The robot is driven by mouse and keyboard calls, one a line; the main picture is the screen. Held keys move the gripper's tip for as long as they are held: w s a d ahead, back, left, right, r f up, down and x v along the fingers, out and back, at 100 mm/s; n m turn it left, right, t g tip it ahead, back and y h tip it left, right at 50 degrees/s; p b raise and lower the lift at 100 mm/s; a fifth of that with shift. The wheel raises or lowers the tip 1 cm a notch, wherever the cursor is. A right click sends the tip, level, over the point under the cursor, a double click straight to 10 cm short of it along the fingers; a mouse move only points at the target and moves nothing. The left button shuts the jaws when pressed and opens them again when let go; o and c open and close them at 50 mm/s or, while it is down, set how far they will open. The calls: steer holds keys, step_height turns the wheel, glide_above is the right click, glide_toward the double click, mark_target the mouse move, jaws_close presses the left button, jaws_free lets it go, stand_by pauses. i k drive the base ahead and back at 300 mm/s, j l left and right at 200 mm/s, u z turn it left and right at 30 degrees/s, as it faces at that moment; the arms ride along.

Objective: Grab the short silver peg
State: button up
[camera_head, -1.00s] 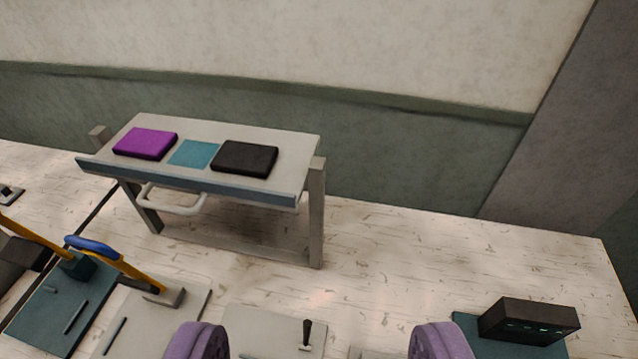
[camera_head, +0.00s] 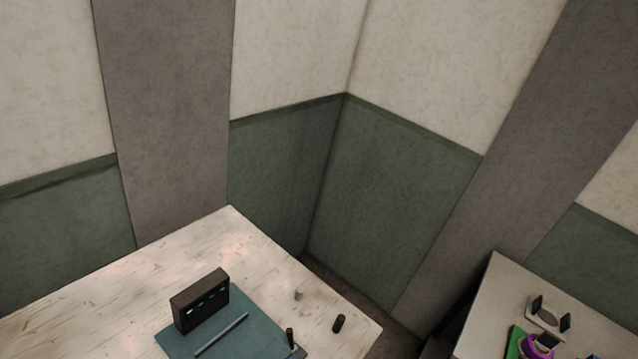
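A small pale grey upright peg (camera_head: 298,295) stands on the wooden table near its far right edge; it may be the short silver peg, but it is too small to be sure. A longer grey rod (camera_head: 221,335) lies flat on a teal mat (camera_head: 180,345), to the left of and nearer than the peg. My gripper is not in view, so its fingers and anything in them are hidden.
A black box with small lit marks (camera_head: 200,300) stands on the mat. Dark cylinders stand nearby, one (camera_head: 338,323) right of the peg and one (camera_head: 290,337) by the mat. A second table (camera_head: 497,295) with a purple ring (camera_head: 538,346) is at right. The wooden tabletop (camera_head: 110,290) is clear at left.

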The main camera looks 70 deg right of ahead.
mark_target(300, 290)
steer(key=z, duration=1.55)
